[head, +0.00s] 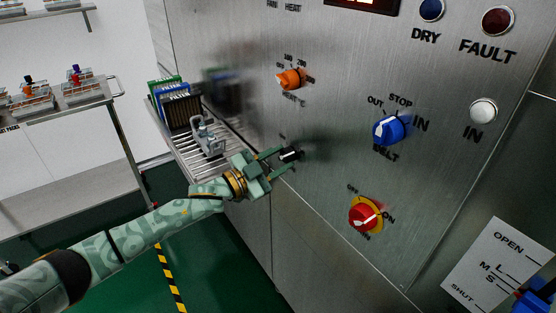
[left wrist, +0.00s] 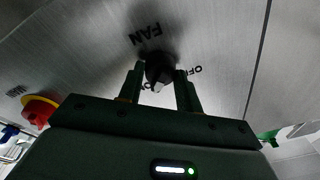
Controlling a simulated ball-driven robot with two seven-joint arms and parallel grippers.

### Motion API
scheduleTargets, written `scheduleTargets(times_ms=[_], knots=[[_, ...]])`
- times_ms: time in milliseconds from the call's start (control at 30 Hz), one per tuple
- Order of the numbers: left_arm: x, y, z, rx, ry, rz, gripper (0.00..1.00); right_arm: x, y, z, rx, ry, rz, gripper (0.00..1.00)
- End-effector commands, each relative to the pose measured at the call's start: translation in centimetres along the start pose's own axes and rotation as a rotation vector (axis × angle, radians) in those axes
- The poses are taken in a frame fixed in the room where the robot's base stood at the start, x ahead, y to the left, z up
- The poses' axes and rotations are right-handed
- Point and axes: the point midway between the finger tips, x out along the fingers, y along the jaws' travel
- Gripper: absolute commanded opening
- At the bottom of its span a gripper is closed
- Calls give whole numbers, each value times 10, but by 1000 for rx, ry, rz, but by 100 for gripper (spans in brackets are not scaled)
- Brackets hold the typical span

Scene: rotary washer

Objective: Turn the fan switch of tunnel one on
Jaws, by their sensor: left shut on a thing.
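The fan switch (left wrist: 158,72) is a small black knob on the steel panel, with FAN, ON and OFF lettering around it in the left wrist view. Its pale pointer faces toward the ON lettering, though the exact setting is hard to tell. My left gripper (left wrist: 160,85) is shut on the knob, one finger on each side. My right gripper is not in view.
The panel also carries an orange knob (head: 291,79), a blue belt knob (head: 389,128), a red and yellow switch (head: 365,214) and a white IN button (head: 483,111). A blue handle (head: 535,302) is at lower right.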

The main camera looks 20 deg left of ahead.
Motion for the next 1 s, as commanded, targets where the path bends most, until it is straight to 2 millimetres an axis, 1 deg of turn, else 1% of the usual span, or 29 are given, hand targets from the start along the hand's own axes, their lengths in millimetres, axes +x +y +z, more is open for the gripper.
scheduleTargets(times_ms=[200,233,267,300,567,667,767,867,1000], knots=[[0,1,1,3,-3,1,12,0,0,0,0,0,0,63],[0,1,1,3,-2,1,43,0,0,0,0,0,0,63],[0,1,1,2,-2,1,51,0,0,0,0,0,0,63],[0,1,1,2,-2,1,56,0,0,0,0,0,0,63],[-1,0,0,1,-1,0,56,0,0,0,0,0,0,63],[-7,0,1,0,-3,1,56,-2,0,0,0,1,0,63],[-23,0,0,0,-4,1,56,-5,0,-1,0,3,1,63],[-48,0,0,-1,-6,2,56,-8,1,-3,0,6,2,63],[-88,0,0,0,-5,3,56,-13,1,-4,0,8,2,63]])
